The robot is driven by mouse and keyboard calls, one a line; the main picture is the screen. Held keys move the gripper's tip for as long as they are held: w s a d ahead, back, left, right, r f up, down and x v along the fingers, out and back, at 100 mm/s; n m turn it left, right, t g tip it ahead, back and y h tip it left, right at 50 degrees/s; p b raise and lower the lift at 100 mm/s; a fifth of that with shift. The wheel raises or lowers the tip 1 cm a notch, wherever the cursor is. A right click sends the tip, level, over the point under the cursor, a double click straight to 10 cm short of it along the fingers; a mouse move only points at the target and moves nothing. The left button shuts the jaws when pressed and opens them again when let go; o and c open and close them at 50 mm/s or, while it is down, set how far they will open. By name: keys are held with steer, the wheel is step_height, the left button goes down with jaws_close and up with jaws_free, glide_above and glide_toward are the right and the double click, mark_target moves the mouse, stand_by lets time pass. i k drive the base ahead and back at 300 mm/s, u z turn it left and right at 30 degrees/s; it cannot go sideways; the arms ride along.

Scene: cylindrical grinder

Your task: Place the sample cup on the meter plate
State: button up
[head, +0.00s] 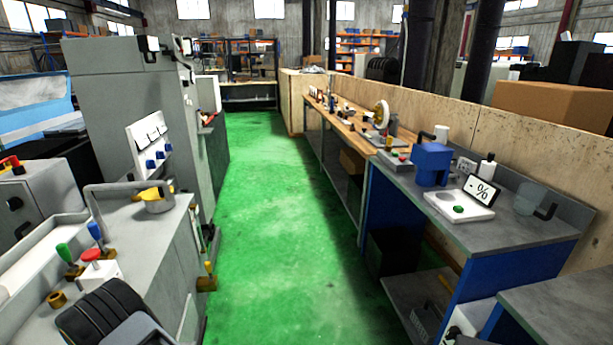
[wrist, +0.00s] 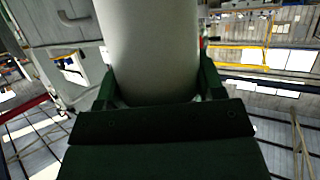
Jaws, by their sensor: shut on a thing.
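My gripper (wrist: 158,85) is in the wrist view only, with dark green fingers shut on a smooth pale grey cylinder (wrist: 150,40). This looks like the sample cup, but its far end runs out of the top of the picture, so its whole shape is hidden. In the head view the meter (head: 480,190) stands on the right-hand grey bench, with a tilted "%" display. Its white plate (head: 453,204) lies flat in front with a green round spot, and no cup stands on it. My gripper and the held cylinder do not show in the head view.
A blue box-shaped container (head: 432,163) stands left of the meter, a white bottle (head: 486,171) behind it, and a clear jug (head: 526,200) to its right. The bench (head: 520,237) has bare room in front. A green floor aisle (head: 265,220) separates it from the grey machine (head: 130,95).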

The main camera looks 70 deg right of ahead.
mark_target(446, 197)
steer(key=k, duration=0.7)
steer(key=z, duration=0.75)
steer(key=i, duration=0.75)
steer(key=z, duration=1.65)
steer(key=i, duration=1.4)
steer(key=z, duration=1.05)
